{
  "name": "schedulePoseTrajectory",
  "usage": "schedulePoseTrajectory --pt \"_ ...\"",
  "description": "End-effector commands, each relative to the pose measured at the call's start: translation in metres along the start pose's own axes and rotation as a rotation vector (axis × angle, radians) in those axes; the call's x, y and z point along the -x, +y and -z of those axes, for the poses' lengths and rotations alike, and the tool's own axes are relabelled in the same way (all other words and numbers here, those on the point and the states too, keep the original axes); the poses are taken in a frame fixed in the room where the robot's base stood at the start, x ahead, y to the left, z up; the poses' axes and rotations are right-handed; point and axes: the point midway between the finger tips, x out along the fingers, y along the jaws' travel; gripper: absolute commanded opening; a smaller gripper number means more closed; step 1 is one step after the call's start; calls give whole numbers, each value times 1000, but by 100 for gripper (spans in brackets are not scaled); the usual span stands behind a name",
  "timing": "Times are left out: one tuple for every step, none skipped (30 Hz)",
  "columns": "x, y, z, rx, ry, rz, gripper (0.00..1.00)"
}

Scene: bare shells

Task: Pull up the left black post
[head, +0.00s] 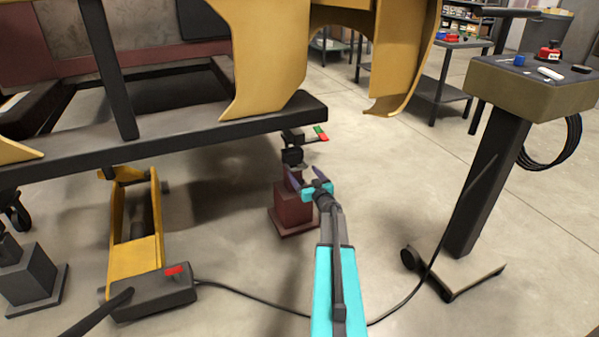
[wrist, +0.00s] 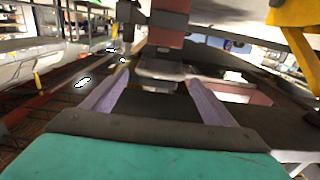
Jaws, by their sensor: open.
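In the head view a black upright post (head: 118,70) stands on the dark frame at upper left. A shorter black post (head: 292,155) stands on a dark red stand (head: 294,208) under the frame's right end. A dark grey stand (head: 30,275) is at lower left. I cannot tell for sure which one is the left black post. My gripper (head: 307,180) is open in front of the red stand's top, with two purple-grey fingers apart. In the wrist view the gripper (wrist: 155,88) shows nothing clearly held. A grey part (wrist: 165,66) appears beyond the fingers; contact is unclear.
The dark frame (head: 165,128) with yellow panels (head: 265,55) hangs above and left. A yellow jack (head: 135,240) and a cable lie left. A control pedestal (head: 490,190) on a base stands right. Concrete floor is open between the red stand and the pedestal.

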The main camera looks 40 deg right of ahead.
Motion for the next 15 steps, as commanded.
schedulePoseTrajectory --pt "-8 1 -2 1 1 0 80" --pt "-12 1 -2 1 1 0 80" --pt "-16 1 -2 1 1 0 80" --pt "-20 1 -2 1 1 0 80" --pt "-23 0 -2 1 1 0 80" --pt "-27 0 -2 1 1 1 80" --pt "-30 0 -2 1 1 1 80" --pt "-32 0 -2 0 1 1 80" --pt "-36 0 -2 0 1 0 80" --pt "-38 0 -2 0 1 0 80" --pt "-40 0 -1 0 1 0 80" --pt "-42 0 -1 0 0 -1 80" --pt "-43 0 -1 0 0 -1 80" --pt "-44 0 -1 0 0 -1 80" --pt "-45 0 0 0 0 -1 80"
